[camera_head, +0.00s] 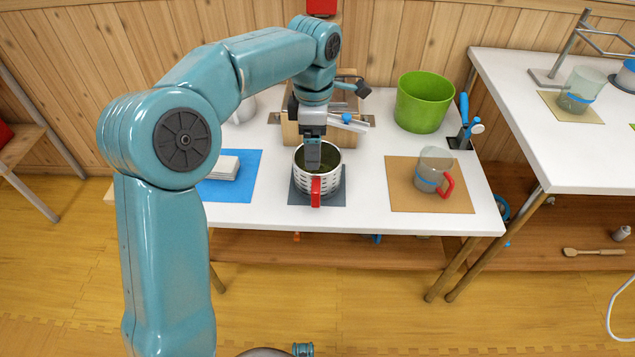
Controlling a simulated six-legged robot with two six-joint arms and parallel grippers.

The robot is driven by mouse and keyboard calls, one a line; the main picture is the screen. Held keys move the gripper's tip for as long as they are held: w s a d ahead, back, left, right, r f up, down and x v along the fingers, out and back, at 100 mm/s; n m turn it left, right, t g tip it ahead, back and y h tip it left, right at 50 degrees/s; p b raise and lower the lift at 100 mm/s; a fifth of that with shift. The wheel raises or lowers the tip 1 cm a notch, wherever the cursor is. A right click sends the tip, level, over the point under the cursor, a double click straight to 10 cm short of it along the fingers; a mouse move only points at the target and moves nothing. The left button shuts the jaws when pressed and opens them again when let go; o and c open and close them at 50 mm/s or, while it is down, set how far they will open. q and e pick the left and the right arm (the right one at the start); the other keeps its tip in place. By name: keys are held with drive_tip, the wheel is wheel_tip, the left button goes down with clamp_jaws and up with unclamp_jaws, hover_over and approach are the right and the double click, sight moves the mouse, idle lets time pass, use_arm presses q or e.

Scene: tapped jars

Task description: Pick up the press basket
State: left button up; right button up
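The press basket (330,183) is a silver perforated cup with a red handle (316,190) on its near side. It stands upright on a dark grey mat (298,196) on the white table, with something dark greenish inside. My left gripper (313,162) points straight down over the basket, and its fingertips overlap the basket's opening in the picture. The fingers are seen edge-on, so I cannot tell whether they are open or shut, or whether they touch the basket.
A wooden press-like frame (290,133) stands just behind the basket. A green bucket (424,103) is at the back right. A clear jug with a red handle (433,168) stands on a brown mat (400,200). White cloths (222,168) lie on a blue mat (247,165) at left.

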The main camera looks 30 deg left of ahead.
sight(315, 186)
use_arm(q)
drive_tip(key=f+b, duration=0.2)
drive_tip(key=f, duration=0.4)
drive_tip(key=f+b, duration=0.2)
drive_tip(key=f, duration=0.4)
drive_tip(key=shift+s+d+b, duration=0.1)
drive_tip(key=shift+d+b, duration=0.1)
drive_tip(key=shift+b, duration=0.2)
drive_tip(key=f, duration=0.1)
drive_tip(key=f+b, duration=0.1)
drive_tip(key=f, duration=0.1)
drive_tip(key=f+b, duration=0.1)
drive_tip(key=f, duration=0.1)
drive_tip(key=shift+w+a, duration=0.15)
drive_tip(key=shift+w, duration=0.2)
use_arm(e)
wheel_tip(315, 186, down, 8)
drive_tip(key=shift+d+r, duration=0.15)
drive_tip(key=shift+d, duration=0.1)
use_arm(q)
drive_tip(key=shift+r, duration=0.1)
clamp_jaws()
